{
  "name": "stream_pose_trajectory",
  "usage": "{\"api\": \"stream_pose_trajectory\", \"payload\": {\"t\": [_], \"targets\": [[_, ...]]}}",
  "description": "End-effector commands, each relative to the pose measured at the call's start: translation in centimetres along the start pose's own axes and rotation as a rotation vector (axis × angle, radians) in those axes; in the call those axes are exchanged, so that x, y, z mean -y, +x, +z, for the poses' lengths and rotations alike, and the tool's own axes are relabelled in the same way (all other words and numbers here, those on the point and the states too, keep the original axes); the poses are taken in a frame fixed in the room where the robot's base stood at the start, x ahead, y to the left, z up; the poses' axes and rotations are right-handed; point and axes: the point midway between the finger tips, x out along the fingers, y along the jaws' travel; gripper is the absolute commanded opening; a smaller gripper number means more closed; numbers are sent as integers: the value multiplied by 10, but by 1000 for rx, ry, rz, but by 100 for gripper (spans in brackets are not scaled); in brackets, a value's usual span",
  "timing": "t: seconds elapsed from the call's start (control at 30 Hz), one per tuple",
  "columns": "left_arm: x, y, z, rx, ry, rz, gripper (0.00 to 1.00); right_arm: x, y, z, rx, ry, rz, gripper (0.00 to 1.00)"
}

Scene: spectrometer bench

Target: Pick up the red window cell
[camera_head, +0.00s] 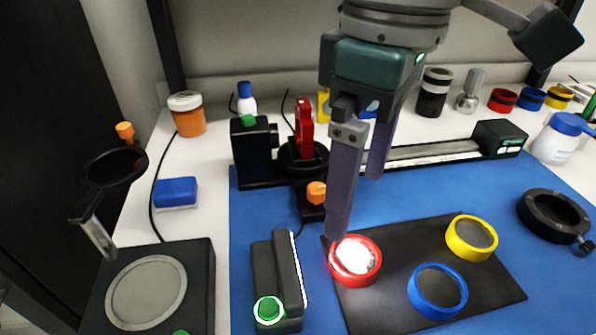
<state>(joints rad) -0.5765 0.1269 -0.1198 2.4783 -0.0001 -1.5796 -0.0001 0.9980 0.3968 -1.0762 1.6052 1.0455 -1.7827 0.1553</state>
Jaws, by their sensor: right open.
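The red window cell (343,278) is a red ring with a bright glassy centre. It lies flat at the left edge of a black mat (375,310) on the blue bench surface, in the head view. My right gripper (358,205) comes down from the top with its two purple-grey fingers apart and nothing between them. The near fingertip is right above the back left rim of the red cell in the picture; I cannot tell whether it touches. My left gripper is not in view.
A yellow cell (452,244) and a blue cell (415,300) lie on the same mat. A black device with a green button (268,310) stands just left of the red cell. An orange-knobbed mount (313,210) and a black ring (528,222) are nearby.

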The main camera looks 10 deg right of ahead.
Motion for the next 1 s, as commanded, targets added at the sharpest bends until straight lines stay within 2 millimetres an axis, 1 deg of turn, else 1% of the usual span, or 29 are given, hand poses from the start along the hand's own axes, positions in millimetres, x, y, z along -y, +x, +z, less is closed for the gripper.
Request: {"api": "stream_pose_trajectory", "payload": {"t": [0.03, 0.13, 0.3, 0.47, 0.6, 0.7, 0.8, 1.0], "targets": [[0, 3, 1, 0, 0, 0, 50, -2, 5, 4, 20, -7, 8, 100], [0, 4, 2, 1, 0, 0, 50, -2, 19, 7, 30, -9, 8, 100], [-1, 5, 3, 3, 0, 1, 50, -2, 41, 6, 26, -8, 8, 100], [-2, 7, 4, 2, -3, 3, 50, -3, 56, 6, 24, -8, 7, 100], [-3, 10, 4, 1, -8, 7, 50, -6, 80, 6, 25, -7, 8, 100], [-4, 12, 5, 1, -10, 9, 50, -6, 92, 6, 24, -7, 8, 100], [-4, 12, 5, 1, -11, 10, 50, -6, 97, 6, 22, -8, 9, 100], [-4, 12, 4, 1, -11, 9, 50, -6, 97, 6, 22, -9, 9, 100]]}}
